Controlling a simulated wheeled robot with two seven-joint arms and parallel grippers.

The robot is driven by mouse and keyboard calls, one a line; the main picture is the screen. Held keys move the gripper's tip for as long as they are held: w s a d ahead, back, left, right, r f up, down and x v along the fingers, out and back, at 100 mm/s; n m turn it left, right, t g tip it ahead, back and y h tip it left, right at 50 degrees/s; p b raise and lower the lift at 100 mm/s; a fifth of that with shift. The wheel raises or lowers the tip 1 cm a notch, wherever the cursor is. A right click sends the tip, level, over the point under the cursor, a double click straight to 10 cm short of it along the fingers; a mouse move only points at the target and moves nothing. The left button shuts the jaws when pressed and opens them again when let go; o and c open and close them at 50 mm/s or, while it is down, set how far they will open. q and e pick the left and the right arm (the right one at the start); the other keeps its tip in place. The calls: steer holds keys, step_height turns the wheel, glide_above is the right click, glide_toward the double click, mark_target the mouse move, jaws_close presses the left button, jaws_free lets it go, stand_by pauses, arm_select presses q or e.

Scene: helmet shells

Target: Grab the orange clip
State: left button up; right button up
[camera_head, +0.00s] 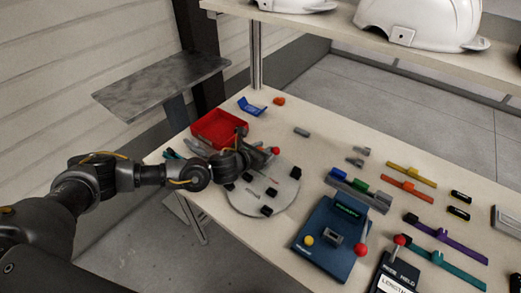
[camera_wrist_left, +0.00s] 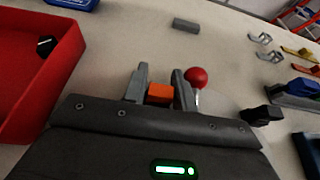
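An orange clip (camera_wrist_left: 160,93) sits between the two fingers of my left gripper (camera_wrist_left: 161,80) in the left wrist view, and it fills the narrow gap between them. In the head view my left gripper (camera_head: 250,154) is at the far left edge of the round grey plate (camera_head: 283,184), and only a sliver of the clip shows there. A second, red-orange piece (camera_head: 278,101) lies apart at the back of the table. I cannot tell whether the held clip touches the surface below. My right gripper is not in view.
A red bin (camera_head: 214,124) stands close to the left gripper. A red ball knob (camera_wrist_left: 196,77) is right beside the right finger. A blue device (camera_head: 321,245) with a lever stands in front. Coloured strips and grey clips lie to the right.

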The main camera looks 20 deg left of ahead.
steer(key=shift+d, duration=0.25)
arm_select(q)
jaws_close()
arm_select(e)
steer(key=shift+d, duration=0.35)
arm_select(q)
step_height(320, 180, up, 10)
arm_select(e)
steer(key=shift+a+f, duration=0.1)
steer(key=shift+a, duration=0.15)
